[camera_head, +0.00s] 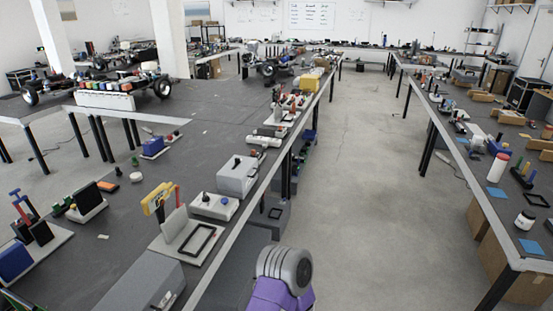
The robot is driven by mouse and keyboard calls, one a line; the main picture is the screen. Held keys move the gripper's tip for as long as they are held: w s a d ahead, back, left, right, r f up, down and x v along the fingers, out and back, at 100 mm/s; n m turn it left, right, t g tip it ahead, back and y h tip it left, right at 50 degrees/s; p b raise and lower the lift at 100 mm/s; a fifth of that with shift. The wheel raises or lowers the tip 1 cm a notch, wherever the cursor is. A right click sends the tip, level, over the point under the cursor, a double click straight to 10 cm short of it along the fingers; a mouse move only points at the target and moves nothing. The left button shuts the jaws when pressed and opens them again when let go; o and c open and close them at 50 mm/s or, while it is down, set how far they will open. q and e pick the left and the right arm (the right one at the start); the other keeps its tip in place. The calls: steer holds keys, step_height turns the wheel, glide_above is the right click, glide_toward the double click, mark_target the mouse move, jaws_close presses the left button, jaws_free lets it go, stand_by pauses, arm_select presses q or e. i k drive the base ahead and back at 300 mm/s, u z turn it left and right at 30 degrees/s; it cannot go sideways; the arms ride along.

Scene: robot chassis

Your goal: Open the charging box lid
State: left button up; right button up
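Two boxes on the left table could be the charging box, and I cannot tell which. One is a light grey box (237,178) with a dark knob on its front, standing near the table's right edge with its top closed. The other is a larger grey box (142,286) at the bottom, partly cut off by the frame, also with a closed top. A rounded grey and purple part of my own arm rises at the bottom centre, to the right of the table edge. Neither gripper shows.
A white base with a black frame and yellow-topped upright (160,197) stands between the boxes. A white switch panel (215,206) is beside the light grey box. Blue and black blocks crowd the left. The floor aisle (350,190) is clear; a right-hand table (480,185) holds bottles.

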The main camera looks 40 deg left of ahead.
mark_target(233, 178)
steer(key=u, duration=0.55)
steer(key=i, duration=1.65)
steer(key=u, duration=1.1)
